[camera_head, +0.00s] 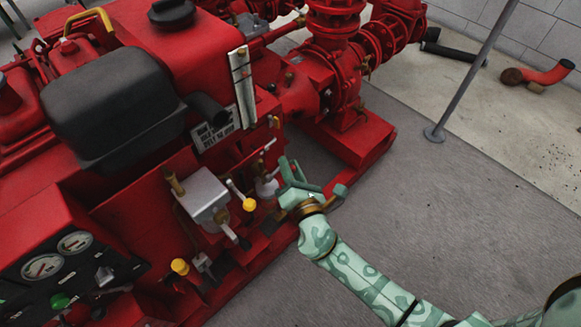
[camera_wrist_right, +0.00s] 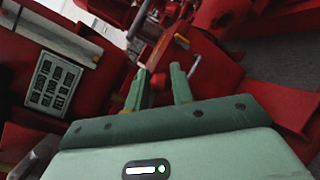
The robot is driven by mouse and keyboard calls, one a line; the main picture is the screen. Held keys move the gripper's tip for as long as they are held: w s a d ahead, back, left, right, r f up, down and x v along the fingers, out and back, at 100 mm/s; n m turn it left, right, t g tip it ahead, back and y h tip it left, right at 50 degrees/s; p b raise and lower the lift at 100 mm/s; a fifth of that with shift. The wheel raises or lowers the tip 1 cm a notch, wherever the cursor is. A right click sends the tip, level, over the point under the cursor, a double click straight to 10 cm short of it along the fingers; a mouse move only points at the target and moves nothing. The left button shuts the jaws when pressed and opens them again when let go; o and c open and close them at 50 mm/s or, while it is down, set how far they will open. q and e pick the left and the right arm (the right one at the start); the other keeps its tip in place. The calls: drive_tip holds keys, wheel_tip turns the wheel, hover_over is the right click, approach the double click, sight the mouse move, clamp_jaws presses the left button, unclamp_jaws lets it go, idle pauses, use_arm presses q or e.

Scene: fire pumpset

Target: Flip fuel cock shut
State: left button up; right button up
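My right gripper (camera_head: 291,168) is just in front of the red pumpset's side, its fingers toward the machine. In the right wrist view its two green fingers (camera_wrist_right: 160,88) stand apart with a gap and nothing clearly held between them. Beyond the fingertips are a small pale lever (camera_wrist_right: 194,66) and a yellowish fitting (camera_wrist_right: 182,41). In the head view a small pale lever (camera_head: 269,145) with a brass-coloured fitting (camera_head: 274,122) lies just up and left of the gripper. I cannot tell for certain which part is the fuel cock. My left gripper is not in view.
Left of the gripper are a yellow-knobbed lever (camera_head: 249,204), a grey box (camera_head: 204,194) and another yellow knob (camera_head: 180,266). The gauge panel (camera_head: 60,258) is at lower left. A red pump (camera_head: 335,65) stands behind. Grey floor (camera_head: 440,215) at right is clear around a metal post (camera_head: 470,85).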

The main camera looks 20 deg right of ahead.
drive_tip(key=shift+f+m+g, duration=0.25)
drive_tip(key=shift+m+g, duration=0.05)
drive_tip(key=shift+m, duration=0.4)
drive_tip(key=shift+d+f+m+p, duration=0.1)
drive_tip(key=shift+f+m+p, duration=0.1)
drive_tip(key=shift+m+p, duration=0.1)
drive_tip(key=shift+f+g, duration=0.25)
drive_tip(key=shift+g, duration=0.05)
clamp_jaws()
drive_tip(key=o, duration=0.9)
unclamp_jaws()
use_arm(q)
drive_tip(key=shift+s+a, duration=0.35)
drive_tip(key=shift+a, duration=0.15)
